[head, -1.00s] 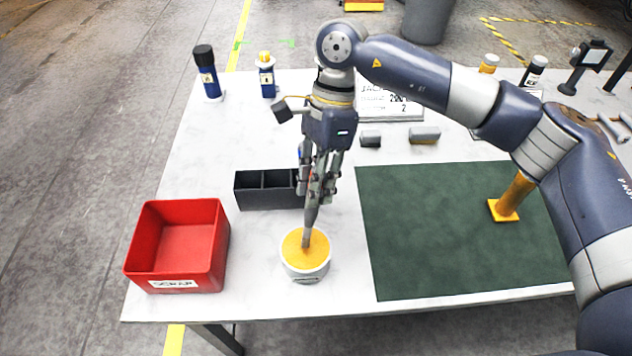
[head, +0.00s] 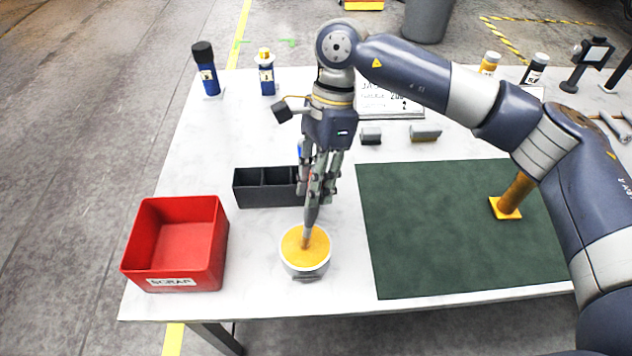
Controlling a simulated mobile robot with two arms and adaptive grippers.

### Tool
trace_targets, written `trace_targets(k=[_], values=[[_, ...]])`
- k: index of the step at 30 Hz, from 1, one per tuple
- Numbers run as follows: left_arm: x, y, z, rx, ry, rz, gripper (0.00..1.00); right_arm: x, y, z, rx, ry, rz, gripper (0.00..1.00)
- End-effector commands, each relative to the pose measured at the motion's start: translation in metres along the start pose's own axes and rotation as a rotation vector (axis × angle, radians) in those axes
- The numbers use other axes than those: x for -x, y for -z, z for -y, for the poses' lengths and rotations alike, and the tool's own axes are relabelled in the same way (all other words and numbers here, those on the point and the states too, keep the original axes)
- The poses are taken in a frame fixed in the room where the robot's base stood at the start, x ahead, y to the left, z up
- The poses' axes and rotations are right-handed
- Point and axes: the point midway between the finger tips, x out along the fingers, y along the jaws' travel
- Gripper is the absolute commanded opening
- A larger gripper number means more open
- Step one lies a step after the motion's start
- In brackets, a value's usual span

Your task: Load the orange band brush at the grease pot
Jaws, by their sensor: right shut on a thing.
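My right gripper (head: 316,188) points down in the middle of the table and is shut on a slim brush (head: 309,226). The brush stands nearly upright, with its lower end in the yellow-orange grease of the round white grease pot (head: 305,266). The fingers cover the upper part of the brush, so I cannot make out an orange band. A black divided holder (head: 262,194) stands just behind and left of the pot. Bits of blue and red show at its right end, partly hidden by my gripper. My left gripper is out of view.
A red scrap bin (head: 175,280) stands at front left. A green mat (head: 440,240) fills the right, with an orange-based post (head: 506,208) on it. Blue bottles (head: 266,78) stand at back left. Small grey blocks (head: 425,133) and a sign (head: 395,103) are behind the mat.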

Motion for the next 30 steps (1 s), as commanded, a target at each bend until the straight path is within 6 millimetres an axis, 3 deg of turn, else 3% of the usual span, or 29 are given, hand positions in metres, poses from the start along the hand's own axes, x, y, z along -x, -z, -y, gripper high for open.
trace_targets(k=[30], values=[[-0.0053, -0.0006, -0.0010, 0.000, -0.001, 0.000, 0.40, -0.0017, 0.0004, 0.0000, 0.000, -0.002, -0.001, 0.00]])
